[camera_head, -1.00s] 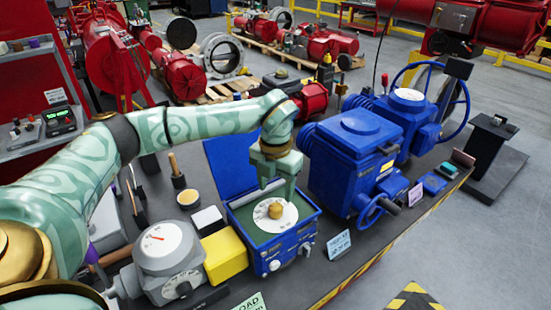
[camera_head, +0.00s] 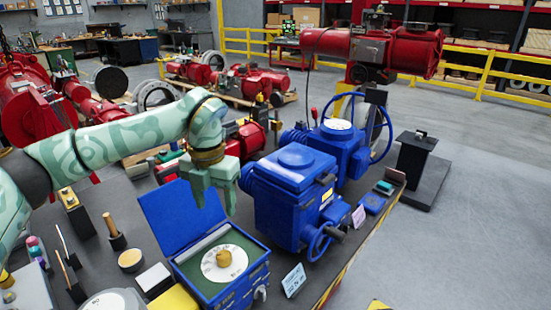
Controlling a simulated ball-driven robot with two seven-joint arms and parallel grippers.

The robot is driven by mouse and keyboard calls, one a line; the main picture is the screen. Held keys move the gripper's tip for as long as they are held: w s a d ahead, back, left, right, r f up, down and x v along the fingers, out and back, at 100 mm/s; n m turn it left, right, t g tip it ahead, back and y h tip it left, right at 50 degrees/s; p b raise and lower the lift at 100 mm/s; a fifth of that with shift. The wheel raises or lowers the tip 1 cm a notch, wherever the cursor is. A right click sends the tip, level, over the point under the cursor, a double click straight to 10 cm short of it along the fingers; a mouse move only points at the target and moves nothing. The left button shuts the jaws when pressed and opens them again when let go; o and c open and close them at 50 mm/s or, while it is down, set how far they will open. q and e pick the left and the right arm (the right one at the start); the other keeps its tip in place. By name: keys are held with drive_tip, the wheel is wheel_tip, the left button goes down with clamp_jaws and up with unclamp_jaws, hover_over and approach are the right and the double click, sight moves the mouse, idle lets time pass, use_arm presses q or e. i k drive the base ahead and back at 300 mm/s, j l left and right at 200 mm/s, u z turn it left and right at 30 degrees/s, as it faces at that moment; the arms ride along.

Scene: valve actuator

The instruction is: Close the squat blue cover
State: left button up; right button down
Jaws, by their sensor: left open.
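A low blue box (camera_head: 240,287) stands open on the bench. Its blue cover (camera_head: 183,216) is raised at the back left. Inside is a green panel with a white dial (camera_head: 238,264) and a brass knob (camera_head: 224,258). My left gripper (camera_head: 214,203) points down, open and empty. It appears above the box, in front of the cover's right edge in the picture; I cannot tell whether it touches the cover. My right gripper is out of view.
A large blue actuator (camera_head: 293,195) with a handwheel (camera_head: 325,240) stands right of the box. Behind it is another blue actuator (camera_head: 340,150). A white block (camera_head: 153,277) and a small round tin (camera_head: 130,260) lie left of the box.

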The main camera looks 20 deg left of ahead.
sight(171, 214)
drive_tip(key=k+l, duration=0.8)
drive_tip(key=k, duration=0.05)
